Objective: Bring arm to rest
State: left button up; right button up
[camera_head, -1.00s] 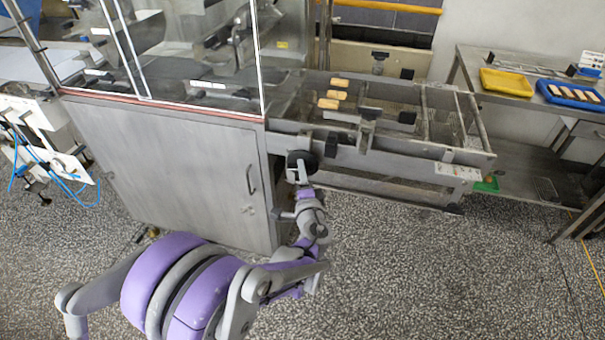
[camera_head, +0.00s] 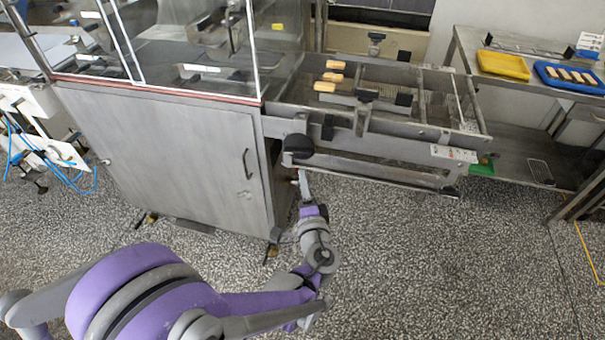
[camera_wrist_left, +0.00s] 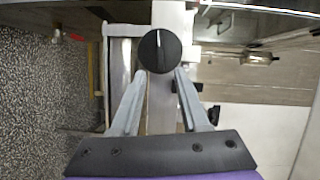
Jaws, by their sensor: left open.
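My left arm comes in from the lower left in the head view, with purple and grey links. Its left gripper (camera_head: 303,184) is just below and in front of a round black knob (camera_head: 298,146) on the machine's front. In the left wrist view the gripper (camera_wrist_left: 161,76) is open and its two fingers are apart with nothing held. The black knob (camera_wrist_left: 160,51) appears just beyond the fingertips, centred between them; the exact gap is hard to judge. My right gripper is out of view.
The steel cabinet (camera_head: 170,155) stands left of the gripper. Biscuit-like pieces (camera_head: 332,76) lie on the machine's mesh. A yellow tray (camera_head: 503,64) and a blue tray (camera_head: 570,77) are on the table at right. The speckled floor (camera_head: 430,260) is clear at lower right.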

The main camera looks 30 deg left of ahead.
pick_arm(q)
jog(key=shift+s, duration=0.1)
dwell(0.4)
jog(key=s+a+r+n+g+h+p, duration=0.25)
jog(key=s+n+g+p, duration=0.4)
jog(key=s, duration=0.35)
jog(key=s+d+r+n+g+h+p, duration=0.2)
jog(key=s+d+h+p, duration=0.3)
jog(key=s+d, duration=0.5)
jog(key=n+h, duration=0.1)
jog(key=h, duration=0.1)
jog(key=shift+r+h, duration=0.2)
jog(key=shift+h, duration=0.15)
jog(key=shift+s, duration=0.1)
